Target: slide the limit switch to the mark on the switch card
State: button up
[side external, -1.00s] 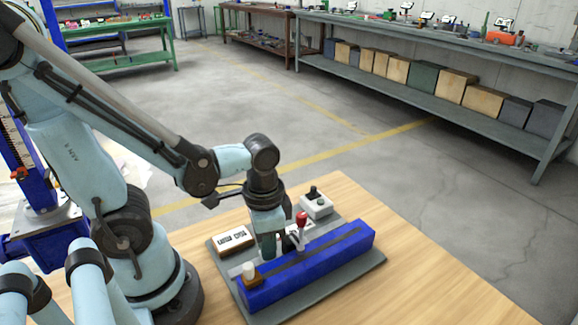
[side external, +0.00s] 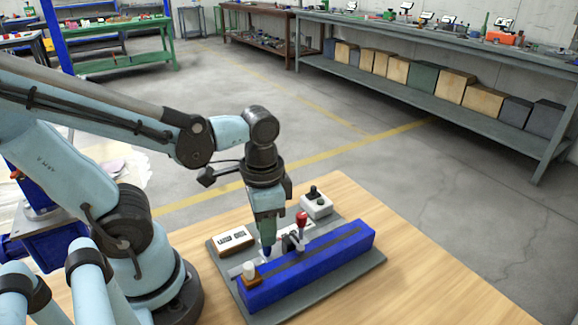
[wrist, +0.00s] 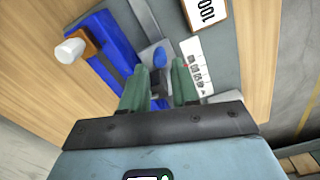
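I take the limit switch to be the small piece with a rounded blue cap (wrist: 160,58), on a light grey strip beside the blue rail; the cap also shows below my gripper in the side view (side external: 267,251). My gripper (wrist: 158,72) points down over it, its two green fingers apart, one to each side of the cap's line. The cap shows just past the fingertips and looks free of them. The white switch card (wrist: 195,66), with a row of small dark print, lies beside the strip; its mark is too small to read surely.
A counter box (side external: 233,240) and a box with a black knob (side external: 316,205) stand close by on the grey plate (side external: 345,285). The wooden table's right side is clear.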

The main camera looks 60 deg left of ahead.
notch_tip(320, 180, up, 8)
jog(key=shift+f, duration=0.2)
dwell(0.3)
jog(key=w+a+f+n+t, duration=0.1)
jog(key=w+n+t, duration=0.2)
jog(key=w+t, duration=0.4)
jog(key=shift+w+a+f, duration=0.3)
jog(key=shift+w, duration=0.1)
jog(key=shift+o, duration=0.5)
